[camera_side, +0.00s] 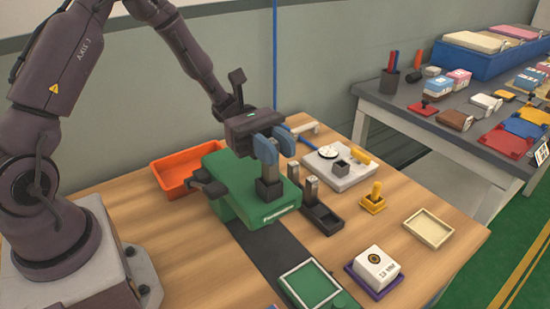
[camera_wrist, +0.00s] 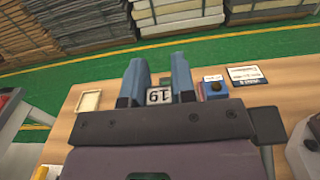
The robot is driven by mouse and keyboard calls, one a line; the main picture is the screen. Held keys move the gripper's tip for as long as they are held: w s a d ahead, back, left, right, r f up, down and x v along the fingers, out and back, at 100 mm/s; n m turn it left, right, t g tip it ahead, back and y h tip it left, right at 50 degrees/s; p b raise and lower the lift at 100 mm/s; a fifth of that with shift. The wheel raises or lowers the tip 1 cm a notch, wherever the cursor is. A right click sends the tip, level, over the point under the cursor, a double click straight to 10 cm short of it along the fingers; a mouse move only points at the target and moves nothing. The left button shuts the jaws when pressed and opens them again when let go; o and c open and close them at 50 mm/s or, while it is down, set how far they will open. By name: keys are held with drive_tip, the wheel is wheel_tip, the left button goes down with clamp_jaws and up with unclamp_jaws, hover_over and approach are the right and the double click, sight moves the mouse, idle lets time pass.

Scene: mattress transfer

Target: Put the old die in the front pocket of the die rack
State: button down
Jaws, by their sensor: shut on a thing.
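My gripper (camera_side: 267,150), with two blue fingers, is shut on a dark block-shaped die (camera_side: 268,189). The die is upright at the green press (camera_side: 228,191); I cannot tell whether it touches the press. In the wrist view my gripper (camera_wrist: 159,88) has a pale face with digits, seemingly on the die (camera_wrist: 159,96), between its fingertips. The black die rack (camera_side: 323,221) stands just right of the press. A grey metal-topped die (camera_side: 310,184) stands at its back end. The rack's front pocket looks empty.
An orange tray (camera_side: 172,173) lies behind the press.

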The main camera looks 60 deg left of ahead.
drive_tip(key=shift+s+f, duration=0.1)
drive_tip(key=shift+f, duration=1)
drive_tip(key=shift+f, duration=0.2)
drive_tip(key=c, duration=0.9)
unclamp_jaws()
drive_tip(key=shift+a, duration=0.15)
